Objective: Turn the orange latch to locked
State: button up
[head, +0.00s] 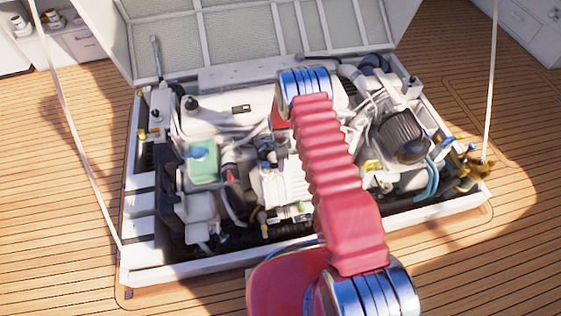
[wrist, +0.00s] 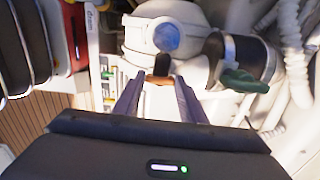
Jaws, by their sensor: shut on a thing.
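In the wrist view my gripper (wrist: 160,82) points at the engine, its two grey fingers on either side of a small orange-brown piece. This piece looks like the orange latch (wrist: 157,79), and the fingertips are shut on it. A short black part (wrist: 163,65) rises just behind it. Most of the latch is hidden between the fingertips, so I cannot tell its angle. In the head view I cannot make out the latch, and my red arm covers the middle of the engine bay.
The engine (head: 235,112) sits in a white-framed hatch (head: 200,270) in the wooden deck, its lid raised behind. In the wrist view a dark green knob (wrist: 245,82) and white hoses (wrist: 293,60) are close on the right.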

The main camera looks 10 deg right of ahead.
jog(key=o, duration=0.8)
jog(key=shift+r, duration=0.1)
notch_tip(320, 180, up, 14)
jog(key=shift+f, duration=0.25)
jog(key=shift+n, duration=0.3)
dwell(0.5)
